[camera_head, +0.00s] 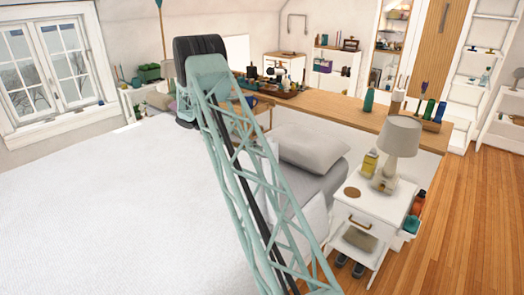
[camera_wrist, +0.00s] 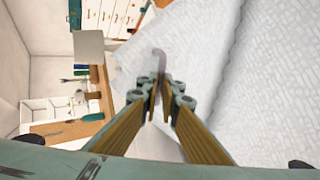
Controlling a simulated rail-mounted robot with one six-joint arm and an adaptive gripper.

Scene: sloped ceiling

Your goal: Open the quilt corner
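The white, finely patterned quilt (camera_head: 90,200) spreads over the bed and fills the left of the head view. In the wrist view the quilt (camera_wrist: 270,80) fills the right side, with a long fold running down it. My gripper (camera_wrist: 162,85) has its two fingers drawn close together at the tips. A narrow greyish strip with a curled end stands between the fingertips and looks like a pinched piece of the quilt. In the head view my arm covers the gripper, so the grip is hidden there.
A white nightstand (camera_head: 367,222) with a lamp (camera_head: 398,145) stands at the right of the bed. Grey pillows (camera_head: 314,147) lie at the headboard side. A wooden ledge (camera_head: 345,112) with bottles runs behind. The wood floor (camera_head: 450,220) at right is mostly clear.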

